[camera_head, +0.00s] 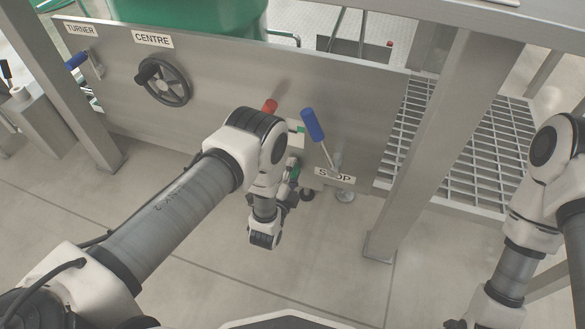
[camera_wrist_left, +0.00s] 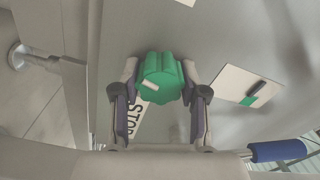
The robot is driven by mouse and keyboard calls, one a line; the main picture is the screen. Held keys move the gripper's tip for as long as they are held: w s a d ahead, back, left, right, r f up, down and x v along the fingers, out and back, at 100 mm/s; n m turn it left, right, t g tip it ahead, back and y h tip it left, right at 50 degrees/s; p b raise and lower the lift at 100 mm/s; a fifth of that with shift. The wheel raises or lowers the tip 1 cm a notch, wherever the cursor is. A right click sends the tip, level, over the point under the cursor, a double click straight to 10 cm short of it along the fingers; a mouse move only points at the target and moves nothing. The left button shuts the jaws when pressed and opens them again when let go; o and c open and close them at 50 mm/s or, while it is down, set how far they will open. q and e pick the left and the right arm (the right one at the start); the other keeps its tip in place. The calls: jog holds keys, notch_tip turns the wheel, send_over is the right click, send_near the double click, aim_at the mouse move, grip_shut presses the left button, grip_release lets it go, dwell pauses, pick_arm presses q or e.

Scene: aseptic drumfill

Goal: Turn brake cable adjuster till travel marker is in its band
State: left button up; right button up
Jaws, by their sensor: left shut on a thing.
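The green ribbed adjuster knob (camera_wrist_left: 165,78) with a white mark sits between the fingers of my left gripper (camera_wrist_left: 160,98), which is shut on it. In the head view my left gripper (camera_head: 288,182) is at the panel's lower edge, partly hidden by my arm. A white plate (camera_wrist_left: 234,82) right of the knob carries a green band (camera_wrist_left: 248,100) and a dark marker (camera_wrist_left: 259,91). The marker appears at the upper right end of the green, at its edge. The plate is partly hidden in the head view (camera_head: 297,140). Only a sliver of my right gripper (camera_head: 455,324) shows.
A blue-handled lever (camera_head: 312,125) rises beside the STOP label (camera_head: 334,176), close to my left gripper. A red handle (camera_head: 269,106) shows behind my arm. A black handwheel (camera_head: 180,92) is on the panel at the left. The floor in front is clear; a grating (camera_head: 470,150) lies right.

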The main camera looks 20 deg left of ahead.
pick_arm(q)
jog(key=m, duration=0.3)
jog(key=shift+m, duration=0.3)
jog(key=shift+f+m+p, duration=0.15)
jog(key=shift+m+p, duration=0.2)
jog(key=shift+m, duration=1.65)
jog(key=o, duration=1.1)
jog(key=shift+o, duration=0.2)
jog(key=s, duration=0.7)
jog(key=shift+s, duration=0.3)
jog(key=shift+a, duration=0.1)
